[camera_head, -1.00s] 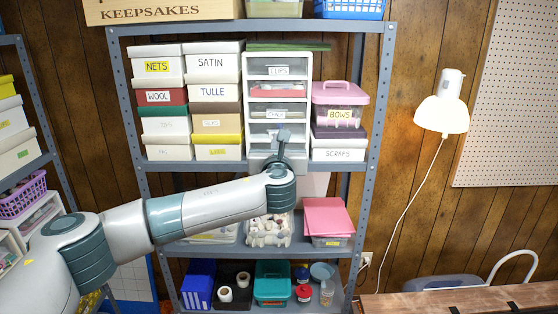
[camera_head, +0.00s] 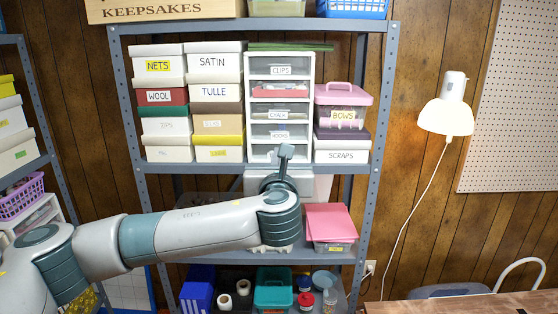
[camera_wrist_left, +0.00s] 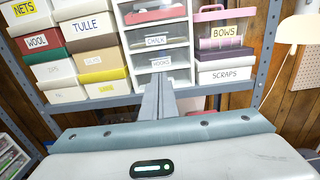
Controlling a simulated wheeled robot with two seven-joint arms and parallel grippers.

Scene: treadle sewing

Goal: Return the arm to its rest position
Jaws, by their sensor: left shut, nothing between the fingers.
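My left arm reaches in from the left in the head view, in front of the shelf's lower levels. Its gripper (camera_head: 285,153) points up and away, in front of the bottom of the white drawer unit (camera_head: 251,105). In the left wrist view the gripper's fingers (camera_wrist_left: 158,98) are together with nothing between them. They point at the lower drawers labelled CHALK and HOOKS; whether they touch the unit I cannot tell. My right gripper is in neither view.
A grey metal shelf (camera_head: 375,120) holds labelled boxes and a pink BOWS case (camera_head: 342,95). A white lamp (camera_head: 447,115) hangs on the wall, and a wooden table (camera_head: 460,305) stands at lower right.

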